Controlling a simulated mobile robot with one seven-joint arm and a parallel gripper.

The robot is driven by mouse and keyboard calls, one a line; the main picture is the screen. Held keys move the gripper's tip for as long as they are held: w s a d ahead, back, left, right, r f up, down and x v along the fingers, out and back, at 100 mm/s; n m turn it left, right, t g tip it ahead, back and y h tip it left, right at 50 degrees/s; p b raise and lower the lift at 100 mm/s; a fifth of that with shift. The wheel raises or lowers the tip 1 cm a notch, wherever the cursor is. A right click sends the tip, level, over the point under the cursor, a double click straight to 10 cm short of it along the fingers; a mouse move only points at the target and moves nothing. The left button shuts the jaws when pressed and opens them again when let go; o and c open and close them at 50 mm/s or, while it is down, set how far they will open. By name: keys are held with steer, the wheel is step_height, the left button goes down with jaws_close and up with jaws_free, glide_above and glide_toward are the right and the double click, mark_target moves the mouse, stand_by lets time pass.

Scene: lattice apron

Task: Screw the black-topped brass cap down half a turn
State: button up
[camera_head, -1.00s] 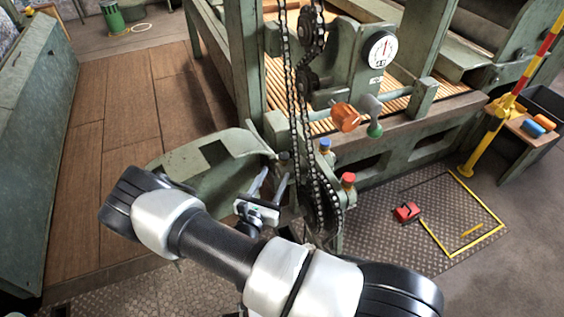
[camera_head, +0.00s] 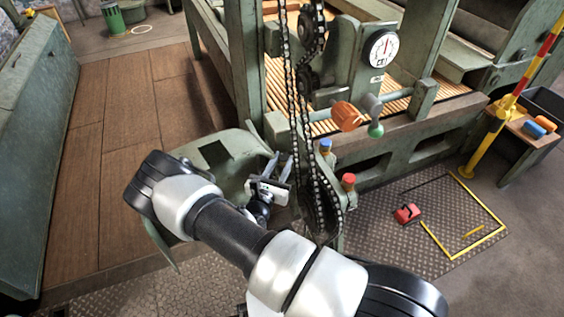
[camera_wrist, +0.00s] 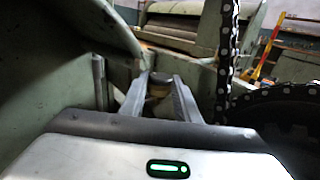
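In the wrist view a squat cap with a dark top and a dull brassy body (camera_wrist: 159,87) shows between the tips of my gripper's fingers. It looks upright, and it is small and dim. My gripper (camera_wrist: 160,81) is open, with a finger on either side of the cap; I cannot tell whether they touch it or stop just short. In the head view my gripper (camera_head: 281,158) points away from me, just left of the hanging chain. The black-topped cap cannot be made out clearly there, behind the fingers.
A blue-topped cap (camera_head: 325,147) and a red-topped cap (camera_head: 348,180) stand right of the chain (camera_head: 296,110). The chain runs close beside my gripper. A curved green guard (camera_head: 225,150) lies to its left. An orange handle (camera_head: 348,116) and a gauge (camera_head: 381,49) are further back.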

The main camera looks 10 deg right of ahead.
steer(key=shift+c, duration=0.9)
steer(key=shift+a+f+b, duration=0.1)
steer(key=shift+b, duration=0.25)
steer(key=shift+w+a+f+m+g+h+b, duration=0.1)
steer(key=shift+m+g+h+b, duration=0.55)
steer(key=shift+h, duration=0.25)
steer(key=m+g+h+b, duration=0.2)
steer(key=shift+w+a+f+b, duration=0.1)
steer(key=shift+b, duration=0.3)
steer(key=m+g+h+b, duration=0.2)
steer(key=g+b, duration=0.1)
steer(key=shift+w+m, duration=0.1)
steer(key=shift+m, duration=0.15)
steer(key=shift+r+g+h, duration=0.25)
steer(key=shift+g+h, duration=0.05)
steer(key=shift+g, duration=0.05)
steer(key=o, duration=1)
